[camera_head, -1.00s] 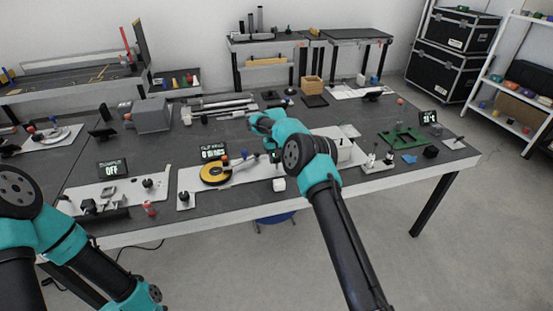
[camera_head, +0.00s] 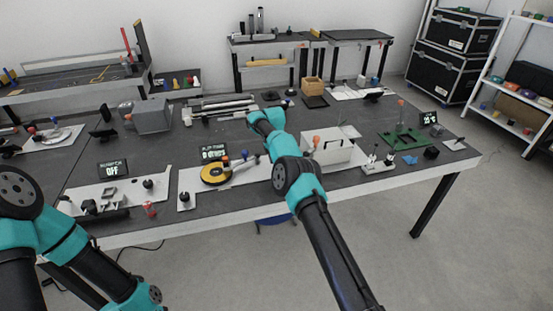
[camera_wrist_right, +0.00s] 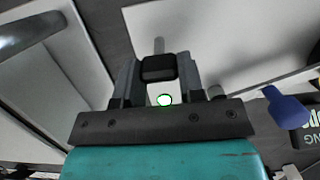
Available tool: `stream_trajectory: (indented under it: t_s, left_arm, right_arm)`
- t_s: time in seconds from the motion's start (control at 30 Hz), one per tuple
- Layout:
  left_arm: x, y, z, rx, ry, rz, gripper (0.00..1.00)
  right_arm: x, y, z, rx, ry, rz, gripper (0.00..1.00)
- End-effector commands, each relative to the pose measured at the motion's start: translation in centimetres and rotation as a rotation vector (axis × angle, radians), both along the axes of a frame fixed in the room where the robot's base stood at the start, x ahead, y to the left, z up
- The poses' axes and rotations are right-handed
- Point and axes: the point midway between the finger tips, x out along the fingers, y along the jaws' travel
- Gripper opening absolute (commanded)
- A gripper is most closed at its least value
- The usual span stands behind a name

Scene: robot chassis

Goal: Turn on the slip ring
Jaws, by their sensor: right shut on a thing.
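In the right wrist view my right gripper (camera_wrist_right: 158,76) is shut on a small black block-like knob (camera_wrist_right: 158,67), with a grey post just beyond it. A white part with a glowing green ring (camera_wrist_right: 164,100) shows between the finger bases. In the head view my right forearm hides this gripper and what it holds. The yellow-and-black disc (camera_head: 215,173) lies on a white plate below a display (camera_head: 214,153); I cannot tell whether this is the slip ring. My left arm shows at the left, but its gripper is out of view.
A blue knob (camera_wrist_right: 286,107) stands right of my right gripper in the wrist view. A white box with a handle (camera_head: 335,152) stands right of my right arm. A display reading OFF (camera_head: 112,168) is at the left. A green fixture (camera_head: 403,139) is at the right.

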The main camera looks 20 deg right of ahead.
Motion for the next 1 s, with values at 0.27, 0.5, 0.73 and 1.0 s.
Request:
stream_trajectory:
  t_s: [0.27, 0.5, 0.73, 1.0]
  left_arm:
    - [0.00, 0.00, 0.00, 0.000, 0.000, 0.000, 0.43]
    - [0.00, 0.00, 0.00, 0.000, 0.000, 0.000, 0.43]
    - [0.00, 0.00, 0.00, 0.000, 0.000, 0.000, 0.43]
    - [0.00, 0.00, 0.00, 0.000, 0.000, 0.000, 0.43]
  right_arm:
    - [0.01, 0.00, 0.02, 0.000, 0.002, 0.001, 0.12]
    - [0.01, 0.00, 0.01, 0.000, 0.002, 0.001, 0.41]
    - [0.00, 0.00, 0.01, 0.000, 0.002, 0.000, 0.62]
    - [0.00, -0.12, 0.10, 0.000, 0.002, -0.001, 0.62]
